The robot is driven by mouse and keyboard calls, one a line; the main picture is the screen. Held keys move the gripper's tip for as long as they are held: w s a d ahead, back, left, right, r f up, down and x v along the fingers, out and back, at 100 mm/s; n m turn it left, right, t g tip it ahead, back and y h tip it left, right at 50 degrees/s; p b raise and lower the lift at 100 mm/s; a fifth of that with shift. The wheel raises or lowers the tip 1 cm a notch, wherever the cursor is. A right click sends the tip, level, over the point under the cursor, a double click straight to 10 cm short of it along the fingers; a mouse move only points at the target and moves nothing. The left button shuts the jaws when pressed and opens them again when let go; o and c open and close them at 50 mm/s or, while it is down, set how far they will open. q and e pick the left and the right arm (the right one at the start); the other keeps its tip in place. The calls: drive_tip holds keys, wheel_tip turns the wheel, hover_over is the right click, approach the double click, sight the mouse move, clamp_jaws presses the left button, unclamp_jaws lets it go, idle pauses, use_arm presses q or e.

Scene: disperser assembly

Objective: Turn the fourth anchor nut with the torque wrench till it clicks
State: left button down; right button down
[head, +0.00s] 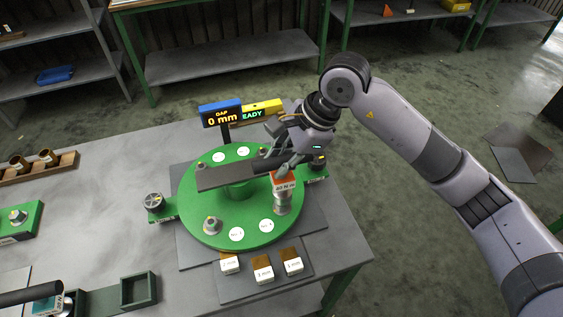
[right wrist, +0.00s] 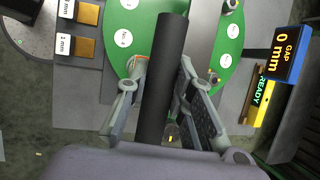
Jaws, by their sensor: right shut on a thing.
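My right gripper (head: 278,160) is shut on the black handle of the torque wrench, above the round green plate (head: 200,225). The handle (right wrist: 165,75) lies between the fingers (right wrist: 155,95) in the right wrist view. A red-and-white readout (head: 285,182) shows below the gripper, its figure too small to read surely. A silvery cylindrical part (head: 282,205) stands upright under it on the plate's right side; any nut beneath is hidden. My left gripper is not in view.
A dark flat bar (head: 225,178) crosses above the plate's hub. A blue display (head: 221,114) reads "GAP 0 mm", beside a yellow READY sign (head: 262,109). Several brown-and-white gauge blocks (head: 263,272) lie in front. A small knob unit (head: 154,202) stands left of the plate.

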drive_tip(key=n+g+b, duration=0.1)
drive_tip(key=n+b, duration=0.1)
drive_tip(key=n+g+b, duration=0.1)
drive_tip(key=n+b, duration=0.1)
drive_tip(key=n, duration=0.1)
drive_tip(key=f+n+g+b, duration=0.1)
drive_tip(key=n+b, duration=0.1)
drive_tip(key=n, duration=0.1)
drive_tip(key=shift+h, duration=0.4)
drive_tip(key=shift+n+g+b, duration=0.4)
drive_tip(key=shift+n+b, duration=0.2)
drive_tip(key=shift+n, duration=0.2)
drive_tip(key=shift+r+n+h, duration=0.1)
drive_tip(key=shift+n+h, duration=0.3)
drive_tip(key=shift+s+b, duration=0.1)
drive_tip(key=shift+b, duration=0.35)
